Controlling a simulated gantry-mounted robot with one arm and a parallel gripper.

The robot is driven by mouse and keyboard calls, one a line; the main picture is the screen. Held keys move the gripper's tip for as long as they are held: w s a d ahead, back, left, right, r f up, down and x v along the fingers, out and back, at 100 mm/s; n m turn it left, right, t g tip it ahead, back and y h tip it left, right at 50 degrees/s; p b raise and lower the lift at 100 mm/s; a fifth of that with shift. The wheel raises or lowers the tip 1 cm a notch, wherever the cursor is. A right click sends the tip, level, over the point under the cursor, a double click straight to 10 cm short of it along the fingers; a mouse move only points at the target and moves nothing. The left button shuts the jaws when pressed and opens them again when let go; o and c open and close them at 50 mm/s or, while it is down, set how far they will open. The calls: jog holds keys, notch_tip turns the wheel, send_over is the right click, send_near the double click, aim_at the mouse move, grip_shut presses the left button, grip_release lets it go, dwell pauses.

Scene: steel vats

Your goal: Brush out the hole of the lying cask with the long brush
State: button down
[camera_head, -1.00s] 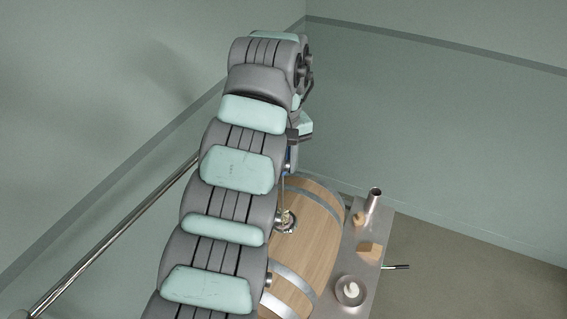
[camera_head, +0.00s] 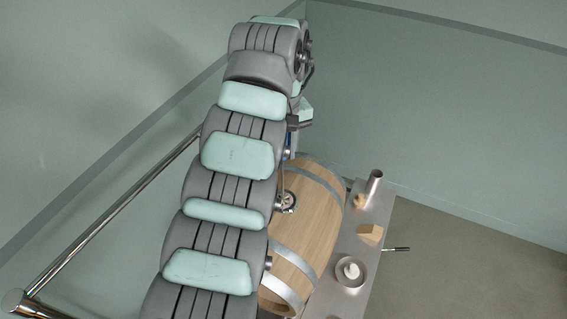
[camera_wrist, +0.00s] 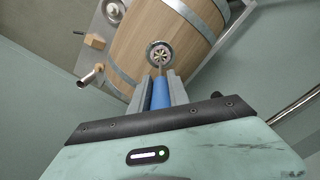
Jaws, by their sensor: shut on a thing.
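The wooden cask (camera_head: 318,215) lies on its side with steel hoops; it also fills the top of the wrist view (camera_wrist: 190,35). Its hole has a round metal ring (camera_head: 286,202), seen nearly face-on in the wrist view (camera_wrist: 160,53). My gripper (camera_wrist: 161,78) is shut on the blue handle (camera_wrist: 160,96) of the long brush. The thin brush shaft (camera_wrist: 161,70) runs from the handle to the hole. Pale spokes, possibly bristles, show within the ring. I cannot tell how deep the brush head sits.
A narrow metal table (camera_head: 374,215) runs along the cask's right side. It bears a metal cup (camera_head: 375,181), a wooden block (camera_head: 370,234) and a bowl (camera_head: 350,272) with a white piece. A black handle (camera_head: 397,249) juts right. A steel rail (camera_head: 110,215) runs at left.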

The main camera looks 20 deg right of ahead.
jog(key=shift+r+p, duration=1.5)
jog(key=shift+r, duration=0.75)
jog(key=shift+f+b, duration=1.85)
jog(key=shift+f, duration=0.45)
jog(key=shift+r, duration=0.1)
jog(key=shift+r+p, duration=2.65)
jog(key=shift+r, duration=1.25)
notch_tip(320, 180, up, 5)
jog(key=p, duration=0.4)
jog(key=shift+f+p, duration=0.2)
jog(key=shift+p, duration=0.15)
jog(key=shift+f, duration=0.1)
